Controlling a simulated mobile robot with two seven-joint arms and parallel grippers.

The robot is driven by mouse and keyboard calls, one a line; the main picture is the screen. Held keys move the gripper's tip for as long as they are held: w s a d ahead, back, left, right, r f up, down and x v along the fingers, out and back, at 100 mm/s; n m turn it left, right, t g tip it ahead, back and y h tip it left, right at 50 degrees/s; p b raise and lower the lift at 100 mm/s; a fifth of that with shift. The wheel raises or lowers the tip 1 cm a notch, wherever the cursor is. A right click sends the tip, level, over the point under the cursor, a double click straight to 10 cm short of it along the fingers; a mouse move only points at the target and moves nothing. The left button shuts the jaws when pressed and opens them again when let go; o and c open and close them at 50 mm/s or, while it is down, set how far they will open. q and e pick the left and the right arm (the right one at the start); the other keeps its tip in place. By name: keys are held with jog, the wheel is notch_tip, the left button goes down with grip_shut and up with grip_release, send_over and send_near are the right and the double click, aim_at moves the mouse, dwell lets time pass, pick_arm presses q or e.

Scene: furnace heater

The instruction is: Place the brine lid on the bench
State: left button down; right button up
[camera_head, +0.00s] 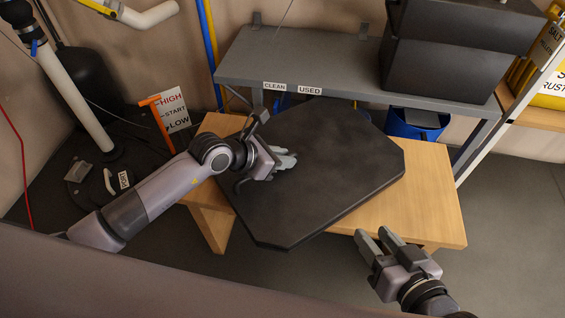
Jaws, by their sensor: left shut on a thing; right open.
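The brine lid (335,185) is a large flat black panel with cut corners. It is over the wooden bench (440,215), tilted across it, and covers most of the bench top. I cannot tell whether it rests on the wood. My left gripper (288,158) is at the lid's upper left part, shut; its hold on the lid is partly hidden by the fingers and wrist. My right gripper (376,240) is open and empty, in front of the bench's right front edge, apart from the lid.
A grey shelf (350,75) with CLEAN and USED labels stands behind the bench, with a dark box (455,50) on it. A blue bucket (410,125) is under the shelf. An orange lever (158,122) stands left by a HIGH/START/LOW sign (172,108). Floor at right is clear.

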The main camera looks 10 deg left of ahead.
pick_arm(q)
jog(key=shift+w+d+f+b, duration=0.15)
jog(key=shift+f+b, duration=0.15)
jog(key=shift+f, duration=0.35)
pick_arm(e)
jog(key=shift+w+a+r+y, duration=0.3)
jog(key=shift+w+a+r, duration=0.05)
jog(key=shift+w+a, duration=0.1)
pick_arm(q)
jog(key=c, duration=1.4)
grip_release()
jog(key=shift+f, duration=0.2)
jog(key=o, duration=0.4)
jog(key=shift+c, duration=0.2)
pick_arm(e)
jog(key=shift+s+f, duration=0.15)
jog(key=shift+s, duration=0.05)
pick_arm(q)
jog(key=shift+r, duration=0.2)
